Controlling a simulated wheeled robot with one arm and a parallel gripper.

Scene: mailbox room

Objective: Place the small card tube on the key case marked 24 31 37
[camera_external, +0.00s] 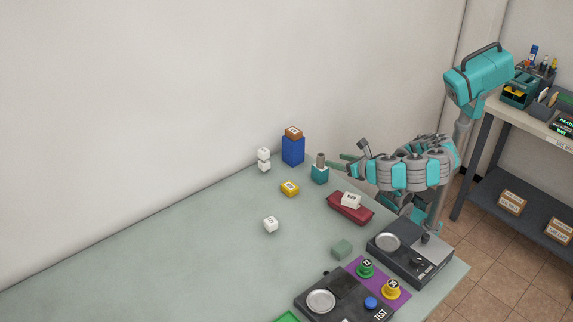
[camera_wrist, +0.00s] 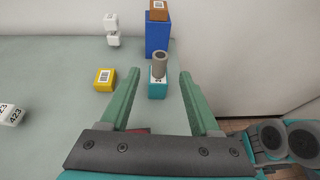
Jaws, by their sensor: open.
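A small grey-brown tube (camera_external: 320,159) stands upright on a teal block (camera_external: 320,175) near the back of the table. In the wrist view the tube (camera_wrist: 160,62) shows above the teal block (camera_wrist: 157,88). My gripper (camera_wrist: 160,76) is open and empty, its green fingers to either side of the tube and block in the picture, but apart from them. In the external view my gripper (camera_external: 347,159) is right of the tube. The marks 24 31 37 are not readable anywhere; a flat red case (camera_external: 346,213) carries a white block (camera_external: 350,200).
A blue box (camera_external: 292,150) with a brown block on top stands behind the tube. Stacked white cubes (camera_external: 264,160), a yellow block (camera_external: 289,188) and a white cube (camera_external: 271,224) lie to the left. Dark devices (camera_external: 410,255) are at the front right. The table's left is clear.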

